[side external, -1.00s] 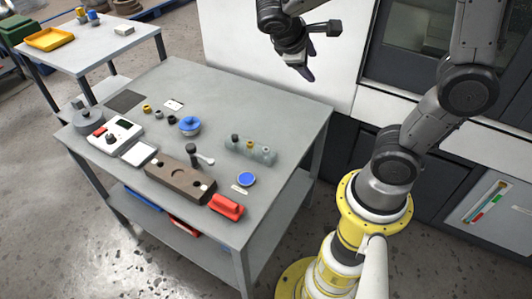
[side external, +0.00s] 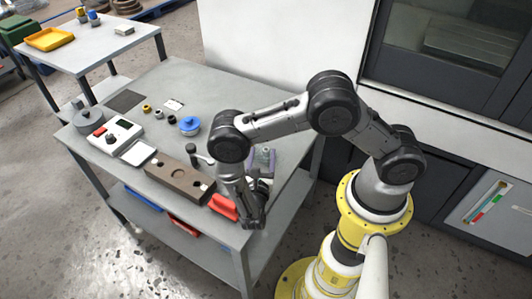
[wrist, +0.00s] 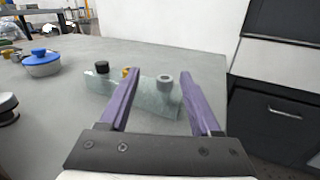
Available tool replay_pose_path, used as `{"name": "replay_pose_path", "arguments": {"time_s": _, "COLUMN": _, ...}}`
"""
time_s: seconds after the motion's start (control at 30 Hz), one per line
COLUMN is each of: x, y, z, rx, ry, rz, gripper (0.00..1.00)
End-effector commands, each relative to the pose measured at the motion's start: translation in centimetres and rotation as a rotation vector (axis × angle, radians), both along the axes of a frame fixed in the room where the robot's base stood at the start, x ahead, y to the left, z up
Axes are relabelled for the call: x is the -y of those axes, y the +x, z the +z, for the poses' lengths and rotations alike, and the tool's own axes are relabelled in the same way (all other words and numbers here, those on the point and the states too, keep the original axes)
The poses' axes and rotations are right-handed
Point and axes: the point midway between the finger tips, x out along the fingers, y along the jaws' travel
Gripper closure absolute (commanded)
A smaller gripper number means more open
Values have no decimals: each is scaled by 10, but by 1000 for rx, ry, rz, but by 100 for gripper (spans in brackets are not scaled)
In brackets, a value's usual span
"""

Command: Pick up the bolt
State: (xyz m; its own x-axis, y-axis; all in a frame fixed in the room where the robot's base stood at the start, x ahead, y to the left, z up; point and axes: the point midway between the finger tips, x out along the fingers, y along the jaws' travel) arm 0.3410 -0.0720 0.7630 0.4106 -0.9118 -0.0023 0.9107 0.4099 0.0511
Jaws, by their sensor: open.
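A grey bolt (wrist: 165,80) with a round, hollow-looking head stands upright in the right end of a pale translucent rack (wrist: 148,100). In the wrist view it appears between the two purple fingers of my open gripper (wrist: 161,74). I see no contact, and cannot tell how far beyond the fingertips it is. A black-topped piece (wrist: 102,68) and a small brass piece (wrist: 126,72) stand in the same rack, to the left. In the side view my gripper (side external: 263,158) is low over the table's right part, and my arm hides most of the rack.
A blue-lidded pot (side external: 190,125) stands on the grey table (side external: 190,85), left of the rack. A brown block (side external: 175,179) and a red piece (side external: 222,206) lie near the front edge. A white scale (side external: 118,136) is at the left. The back of the table is clear.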

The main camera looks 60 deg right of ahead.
Motion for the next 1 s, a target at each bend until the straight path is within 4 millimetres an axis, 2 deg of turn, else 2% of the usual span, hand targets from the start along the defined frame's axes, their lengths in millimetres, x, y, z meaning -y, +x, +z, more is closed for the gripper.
{"name": "replay_pose_path", "arguments": {"time_s": 0.03, "x": 0, "y": -6, "z": -6, "rx": -25, "ry": -13, "rz": 10, "gripper": 36}}
{"name": "replay_pose_path", "arguments": {"time_s": 0.17, "x": -1, "y": -11, "z": -13, "rx": -49, "ry": -25, "rz": 24, "gripper": 36}}
{"name": "replay_pose_path", "arguments": {"time_s": 0.47, "x": 18, "y": -1, "z": -12, "rx": -46, "ry": -24, "rz": 24, "gripper": 36}}
{"name": "replay_pose_path", "arguments": {"time_s": 0.8, "x": 57, "y": 18, "z": -12, "rx": -46, "ry": -24, "rz": 23, "gripper": 36}}
{"name": "replay_pose_path", "arguments": {"time_s": 1.0, "x": 65, "y": 22, "z": -12, "rx": -45, "ry": -24, "rz": 27, "gripper": 36}}
